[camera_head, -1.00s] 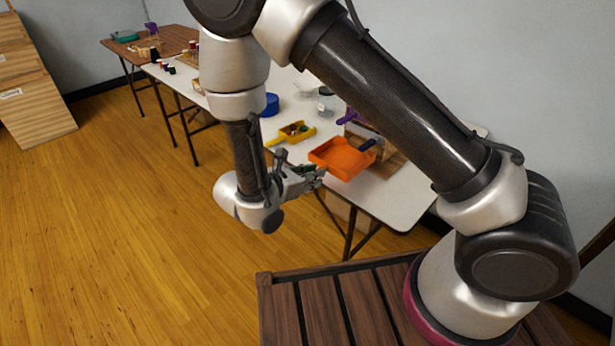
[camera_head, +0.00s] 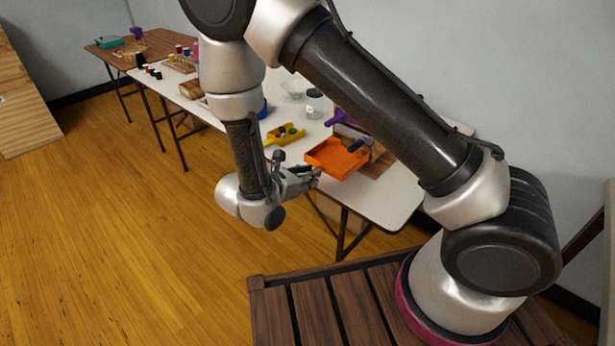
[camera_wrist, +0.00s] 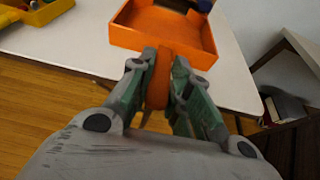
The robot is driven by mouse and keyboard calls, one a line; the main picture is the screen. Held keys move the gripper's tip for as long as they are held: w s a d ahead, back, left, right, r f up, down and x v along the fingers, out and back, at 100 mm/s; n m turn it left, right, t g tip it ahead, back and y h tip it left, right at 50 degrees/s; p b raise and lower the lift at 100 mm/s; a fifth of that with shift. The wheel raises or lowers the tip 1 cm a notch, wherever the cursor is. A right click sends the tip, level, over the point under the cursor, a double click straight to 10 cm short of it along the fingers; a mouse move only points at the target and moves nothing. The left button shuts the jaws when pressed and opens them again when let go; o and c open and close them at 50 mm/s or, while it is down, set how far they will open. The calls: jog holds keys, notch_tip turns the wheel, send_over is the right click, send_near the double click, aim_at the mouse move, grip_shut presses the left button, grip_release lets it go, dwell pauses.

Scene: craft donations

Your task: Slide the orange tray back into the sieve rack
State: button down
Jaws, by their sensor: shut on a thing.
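The orange tray (camera_head: 335,160) lies at the near edge of the white table, open side up. It also shows in the wrist view (camera_wrist: 180,27). My gripper (camera_head: 312,177) is shut on the tray's orange handle (camera_wrist: 158,82), which sits between the two fingers in the wrist view. The sieve rack (camera_head: 378,156) is a wooden piece just behind and right of the tray, largely hidden by my arm. A dark blue object (camera_head: 357,145) sits at the tray's far right corner.
A yellow tray (camera_head: 286,134) with small items stands left of the orange tray. A glass jar (camera_head: 314,103) and a clear bowl (camera_head: 293,90) stand farther back. A purple object (camera_head: 341,117) is beside the rack. Open wood floor (camera_head: 120,240) lies to the left.

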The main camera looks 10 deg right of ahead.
aim_at(322, 165)
jog(key=shift+d, duration=0.1)
jog(key=shift+w+d+f, duration=0.1)
jog(key=shift+w+d, duration=0.8)
jog(key=shift+d, duration=0.25)
jog(key=shift+w+d, duration=0.5)
jog(key=shift+d, duration=0.2)
jog(key=shift+w+d, duration=0.5)
jog(key=shift+d, duration=0.2)
jog(key=shift+w+d, duration=0.1)
jog(key=shift+w+d, duration=0.5)
jog(key=shift+d, duration=0.15)
jog(key=shift+w+d, duration=0.45)
jog(key=shift+d, duration=0.3)
jog(key=shift+w+d, duration=0.7)
jog(key=shift+d, duration=0.25)
jog(key=shift+w+d, duration=0.7)
jog(key=shift+d, duration=0.2)
